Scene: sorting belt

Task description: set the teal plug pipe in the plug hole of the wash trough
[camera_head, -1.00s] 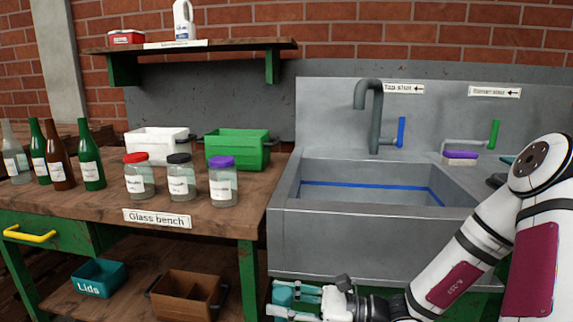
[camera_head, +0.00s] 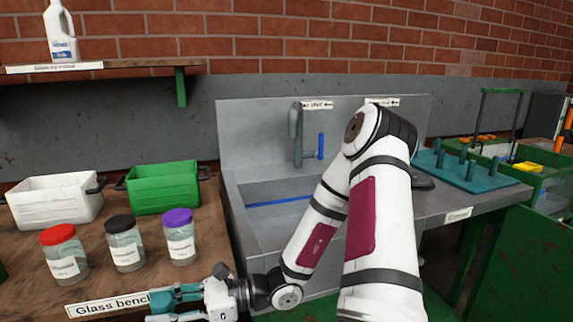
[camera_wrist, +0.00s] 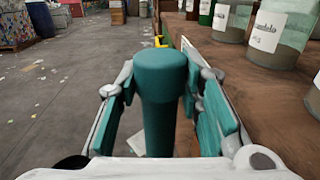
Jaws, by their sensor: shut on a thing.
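The teal plug pipe (camera_wrist: 160,105) stands upright between the fingers of my gripper in the wrist view, its round wider head at the top. My gripper (camera_head: 168,303) is shut on it. In the head view the gripper is low in the picture, by the front edge of the glass bench and left of the trough. The wash trough (camera_head: 234,209) is a grey metal basin with a blue line along its inside wall. My arm covers its right part. The plug hole is not visible, and the front wall and arm hide the basin floor.
The glass bench (camera_head: 205,225) holds red-, black- and purple-lidded jars, a white crate (camera_head: 55,200) and a green crate (camera_head: 163,187). A tap (camera_head: 296,135) rises behind the trough. A teal peg rack (camera_head: 470,170) stands on the right counter. Open floor (camera_wrist: 60,110) shows in the wrist view.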

